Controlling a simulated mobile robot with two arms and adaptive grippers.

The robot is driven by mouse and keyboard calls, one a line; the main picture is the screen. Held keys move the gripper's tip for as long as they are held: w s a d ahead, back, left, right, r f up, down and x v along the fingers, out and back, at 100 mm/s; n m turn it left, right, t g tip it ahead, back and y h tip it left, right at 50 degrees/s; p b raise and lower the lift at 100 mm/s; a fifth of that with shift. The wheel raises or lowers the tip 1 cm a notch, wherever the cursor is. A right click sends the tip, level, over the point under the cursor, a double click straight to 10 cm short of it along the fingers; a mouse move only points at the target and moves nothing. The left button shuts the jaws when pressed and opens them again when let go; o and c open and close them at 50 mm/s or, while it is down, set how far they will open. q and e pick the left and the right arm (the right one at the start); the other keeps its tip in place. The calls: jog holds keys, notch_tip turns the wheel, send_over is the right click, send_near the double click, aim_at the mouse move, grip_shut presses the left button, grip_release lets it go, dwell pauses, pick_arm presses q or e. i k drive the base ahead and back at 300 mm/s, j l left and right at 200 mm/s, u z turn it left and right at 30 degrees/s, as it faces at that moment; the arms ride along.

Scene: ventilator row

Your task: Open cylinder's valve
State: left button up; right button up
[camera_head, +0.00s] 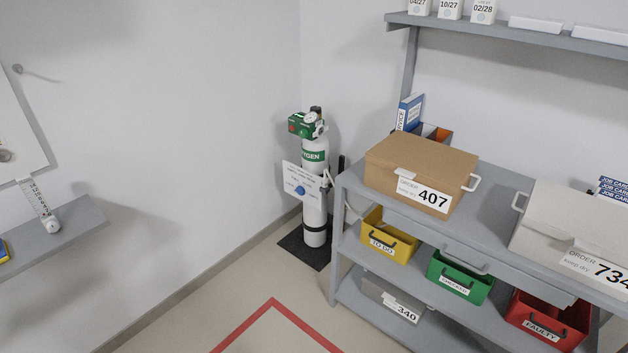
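A white oxygen cylinder (314,212) with a green label stands upright in the corner, left of the shelf unit. A green regulator block with a round gauge (310,119) sits at its top. A dark part (316,111) shows above the gauge; it may be the valve, but it is too small to tell. A white sign (302,184) with a blue mark hangs on the cylinder's front. Neither of my grippers is in view.
The cylinder stands on a black mat (304,250). A grey shelf unit (345,222) close on its right bears a brown box (415,160) and coloured bins. A small wall shelf (60,236) is at left. Floor with a red line (273,302) is clear in front.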

aim_at(317, 109)
jog(key=i+u, duration=0.2)
jog(key=i, duration=0.35)
jog(key=i+l+u, duration=0.2)
jog(key=i, duration=0.35)
